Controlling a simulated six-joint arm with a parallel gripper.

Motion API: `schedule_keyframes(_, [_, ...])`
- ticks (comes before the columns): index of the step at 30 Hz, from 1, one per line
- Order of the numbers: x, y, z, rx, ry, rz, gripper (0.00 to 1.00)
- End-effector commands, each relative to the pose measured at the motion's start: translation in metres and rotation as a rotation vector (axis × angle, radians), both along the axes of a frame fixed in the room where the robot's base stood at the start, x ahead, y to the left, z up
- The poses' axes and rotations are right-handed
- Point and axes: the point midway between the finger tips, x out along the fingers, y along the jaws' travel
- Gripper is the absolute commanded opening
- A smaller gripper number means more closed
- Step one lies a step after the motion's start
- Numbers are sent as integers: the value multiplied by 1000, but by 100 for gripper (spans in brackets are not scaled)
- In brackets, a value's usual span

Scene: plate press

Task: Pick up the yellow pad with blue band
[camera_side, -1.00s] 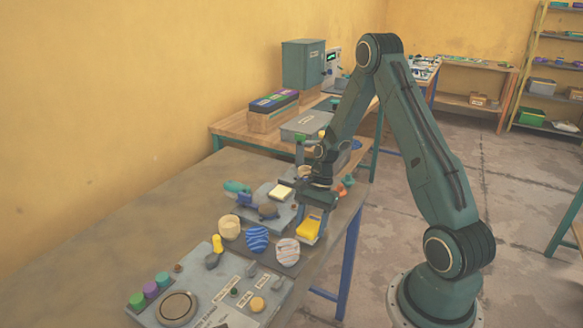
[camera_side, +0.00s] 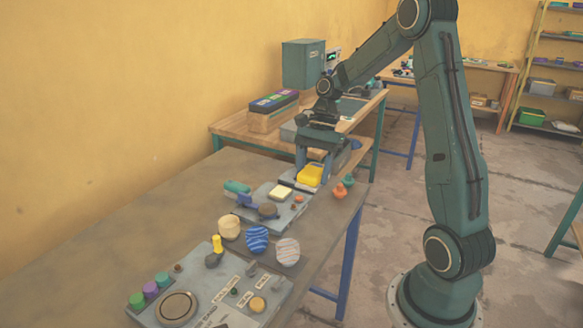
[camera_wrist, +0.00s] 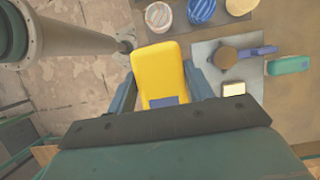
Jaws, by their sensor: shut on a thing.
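The yellow pad (camera_side: 310,174) is between the blue fingers of my gripper (camera_side: 313,172), raised above the bench. In the wrist view the yellow pad (camera_wrist: 160,76) fills the middle, with part of a blue band at its lower end. My gripper (camera_wrist: 163,92) is shut on it, one finger on each side. The rest of the band is hidden behind the gripper body.
Below are a grey plate (camera_side: 272,222) with a cream block (camera_side: 280,191) and a brown-knobbed tool (camera_side: 267,210). Several cups, including a blue striped cup (camera_side: 257,239), stand nearer. Orange knobbed pieces (camera_side: 340,190) lie near the bench's right edge. A control panel (camera_side: 205,300) is at the front.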

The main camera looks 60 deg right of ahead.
Motion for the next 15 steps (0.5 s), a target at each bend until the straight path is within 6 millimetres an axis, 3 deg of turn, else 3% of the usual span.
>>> schedule_keyframes(6, [0,0,14,-2,0,0,29])
schedule_keyframes(15, [0,0,16,-1,0,0,29])
